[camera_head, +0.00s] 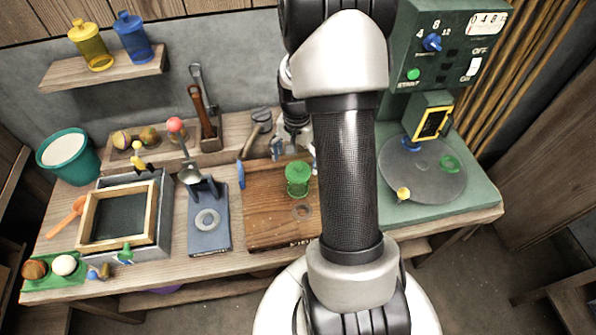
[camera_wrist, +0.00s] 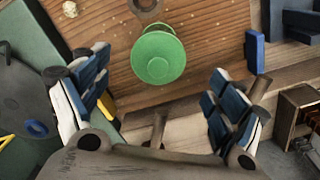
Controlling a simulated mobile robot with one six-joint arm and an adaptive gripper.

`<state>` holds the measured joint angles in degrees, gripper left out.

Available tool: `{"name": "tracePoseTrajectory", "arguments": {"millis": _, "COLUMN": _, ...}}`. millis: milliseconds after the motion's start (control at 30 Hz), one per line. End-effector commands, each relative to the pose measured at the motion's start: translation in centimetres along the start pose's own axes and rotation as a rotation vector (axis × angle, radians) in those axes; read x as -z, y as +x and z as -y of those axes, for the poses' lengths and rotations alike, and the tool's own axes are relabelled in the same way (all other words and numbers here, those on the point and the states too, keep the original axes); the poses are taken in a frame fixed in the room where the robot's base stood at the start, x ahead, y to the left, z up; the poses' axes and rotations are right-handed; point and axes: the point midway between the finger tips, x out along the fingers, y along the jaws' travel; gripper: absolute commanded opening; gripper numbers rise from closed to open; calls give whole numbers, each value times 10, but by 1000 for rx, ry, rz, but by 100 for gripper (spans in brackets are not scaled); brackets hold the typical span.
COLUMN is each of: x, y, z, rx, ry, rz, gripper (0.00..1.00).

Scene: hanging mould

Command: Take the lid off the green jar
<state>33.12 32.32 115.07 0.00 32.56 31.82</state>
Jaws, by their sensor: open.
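The green jar (camera_head: 298,180) stands upright on the brown wooden board in the middle of the bench. Its green lid (camera_head: 297,168) appears to be on top. In the wrist view, the lid shows from above as a round green disc (camera_wrist: 158,57); the jar's body is mostly hidden under it. My gripper (camera_head: 293,152) is behind the jar in the head view, partly hidden by my arm. In the wrist view, my gripper (camera_wrist: 158,95) is open and empty, with one finger on each side and the jar ahead of the gap, apart from both fingers.
The wooden board (camera_head: 265,225) has a grey ring (camera_head: 301,211) in front of the jar and a blue piece (camera_head: 241,174) at its left edge. A green machine with a round grey plate (camera_head: 425,180) stands right. A ladle (camera_head: 185,155) rests left. Yellow and blue jars (camera_head: 134,38) stand on the shelf.

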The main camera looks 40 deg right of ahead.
Motion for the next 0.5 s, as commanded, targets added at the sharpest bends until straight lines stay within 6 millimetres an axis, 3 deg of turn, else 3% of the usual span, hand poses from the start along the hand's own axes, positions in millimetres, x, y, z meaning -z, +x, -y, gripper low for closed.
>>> {"name": "tracePoseTrajectory", "arguments": {"millis": 233, "x": -3, "y": 41, "z": -2, "rx": -2, "ry": 0, "rz": 3, "gripper": 88}}
{"name": "tracePoseTrajectory", "arguments": {"millis": 500, "x": -3, "y": 44, "z": -1, "rx": 0, "ry": 0, "rz": 0, "gripper": 88}}
